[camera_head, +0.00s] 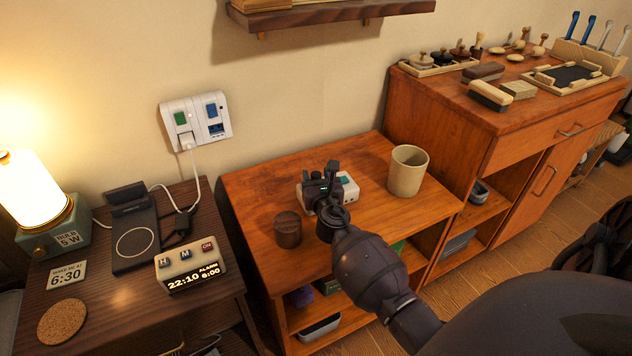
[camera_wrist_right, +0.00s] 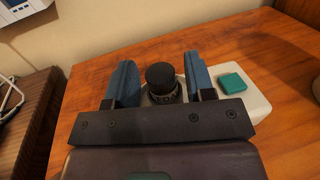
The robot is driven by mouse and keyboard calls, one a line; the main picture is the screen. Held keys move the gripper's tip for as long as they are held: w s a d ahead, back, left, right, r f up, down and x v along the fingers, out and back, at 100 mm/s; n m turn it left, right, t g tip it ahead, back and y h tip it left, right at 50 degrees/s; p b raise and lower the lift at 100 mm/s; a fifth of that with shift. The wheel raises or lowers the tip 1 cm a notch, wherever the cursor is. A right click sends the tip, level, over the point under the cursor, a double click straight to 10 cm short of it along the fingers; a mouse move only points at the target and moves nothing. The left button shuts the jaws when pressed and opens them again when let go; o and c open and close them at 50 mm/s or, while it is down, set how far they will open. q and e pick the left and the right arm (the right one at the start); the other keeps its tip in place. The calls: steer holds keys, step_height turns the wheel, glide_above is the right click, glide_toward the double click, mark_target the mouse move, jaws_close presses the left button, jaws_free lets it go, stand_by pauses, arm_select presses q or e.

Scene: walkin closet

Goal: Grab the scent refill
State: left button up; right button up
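A small dark bottle with a black cap (camera_wrist_right: 161,78), which looks like the scent refill, stands upright in the right wrist view. It rises from a white device (camera_wrist_right: 240,102) with a teal button, on the low wooden cabinet (camera_wrist_right: 285,45). My right gripper (camera_wrist_right: 160,74) has its blue fingers apart, one on each side of the cap, with narrow gaps visible. The gripper body hides the bottle's lower part. In the head view my right gripper (camera_head: 322,180) is over the white device (camera_head: 347,187) and covers most of it. My left gripper is not in view.
On the low cabinet, a brown round container (camera_head: 288,230) stands left of my right gripper and a beige cup (camera_head: 407,170) stands to the right. A wall outlet (camera_head: 196,120) with a plugged cable is behind. A nightstand with an alarm clock (camera_head: 190,264) is at left.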

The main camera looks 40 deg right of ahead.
steer(key=c, duration=0.7)
